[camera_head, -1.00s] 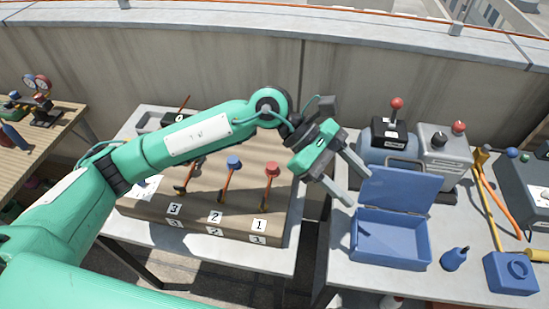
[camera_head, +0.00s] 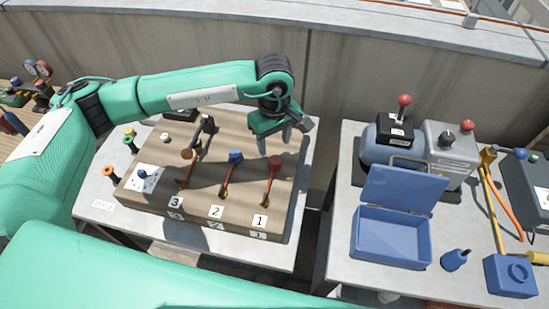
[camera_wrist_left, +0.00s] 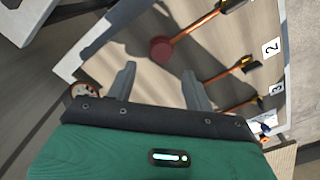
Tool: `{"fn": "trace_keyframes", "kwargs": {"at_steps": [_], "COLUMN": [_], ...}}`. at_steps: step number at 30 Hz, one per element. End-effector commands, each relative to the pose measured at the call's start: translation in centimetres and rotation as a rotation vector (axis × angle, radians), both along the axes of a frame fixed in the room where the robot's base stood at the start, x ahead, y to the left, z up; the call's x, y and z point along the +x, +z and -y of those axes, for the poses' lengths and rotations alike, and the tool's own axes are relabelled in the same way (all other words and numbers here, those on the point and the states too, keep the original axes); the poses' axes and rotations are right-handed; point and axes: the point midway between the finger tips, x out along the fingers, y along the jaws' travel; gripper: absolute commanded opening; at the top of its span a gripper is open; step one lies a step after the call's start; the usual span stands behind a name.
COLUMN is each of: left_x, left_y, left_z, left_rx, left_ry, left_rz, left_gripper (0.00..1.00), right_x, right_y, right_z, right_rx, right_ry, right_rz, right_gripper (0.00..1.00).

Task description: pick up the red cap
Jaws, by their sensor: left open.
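A red cap (camera_head: 274,163) tops an orange-handled stem in the slot by label 1 on the brown sloped board (camera_head: 200,232). It also shows in the wrist view (camera_wrist_left: 162,48), just beyond the fingertips and roughly between their lines. My left gripper (camera_head: 275,143) is open and empty, just behind and above the red cap in the head view, apart from it. In the wrist view its two fingers (camera_wrist_left: 159,68) are spread. A blue cap (camera_head: 235,157) stands by label 2, and a darker reddish cap (camera_head: 187,153) by label 3. My right gripper is not in view.
The board lies on a grey table (camera_head: 280,262). A gap separates it from the right table (camera_head: 345,240), with an open blue box (camera_head: 392,240), a blue bottle (camera_head: 455,259) and machines with red knobs (camera_head: 404,100). A concrete wall (camera_head: 345,70) stands behind.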

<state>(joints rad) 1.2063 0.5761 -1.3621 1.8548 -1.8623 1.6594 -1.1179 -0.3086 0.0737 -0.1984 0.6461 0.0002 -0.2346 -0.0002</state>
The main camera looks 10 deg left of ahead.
Motion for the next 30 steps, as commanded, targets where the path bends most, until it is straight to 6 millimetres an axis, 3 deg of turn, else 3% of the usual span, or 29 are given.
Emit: {"fn": "trace_keyframes", "kwargs": {"at_steps": [8, 16, 24, 30], "left_x": [-0.3, -0.5, -0.4, -0.4], "left_y": [-2.0, -5.7, -6.2, -6.1], "left_z": [0.1, 0.2, 0.2, 0.2], "left_rx": [0.0, -0.001, -0.001, -0.001], "left_ry": [-0.001, 0.0, -0.001, -0.001], "left_rz": [-0.003, -0.002, 0.0, 0.0], "left_gripper": [0.52, 0.52, 0.52, 0.15], "right_x": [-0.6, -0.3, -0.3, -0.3], "right_y": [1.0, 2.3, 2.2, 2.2], "right_z": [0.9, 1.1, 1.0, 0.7], "right_rx": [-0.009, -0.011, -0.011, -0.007], "right_ry": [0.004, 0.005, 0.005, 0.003], "right_rz": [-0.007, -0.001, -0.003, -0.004], "right_gripper": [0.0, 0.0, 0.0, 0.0]}}
